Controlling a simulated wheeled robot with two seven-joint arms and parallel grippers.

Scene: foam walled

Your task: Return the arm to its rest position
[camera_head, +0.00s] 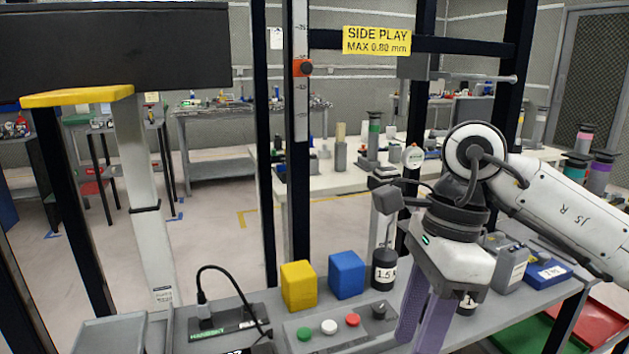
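My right arm (565,215) is white, marked "J5 R", and comes in from the right edge. It bends at a round dark joint and hangs down to my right gripper (424,325), which points down over the grey bench. Its purple fingers are seen at an angle and overlap, so whether they are open or shut is unclear. No object shows between them. My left arm and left gripper are not in view.
A yellow cube (298,286), a blue cube (346,274) and a black 1.5 weight (384,270) stand on the bench. The button panel (330,334) is in front. Dark uprights (271,150) rise behind. A blue box (546,272) lies right, beyond the arm.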

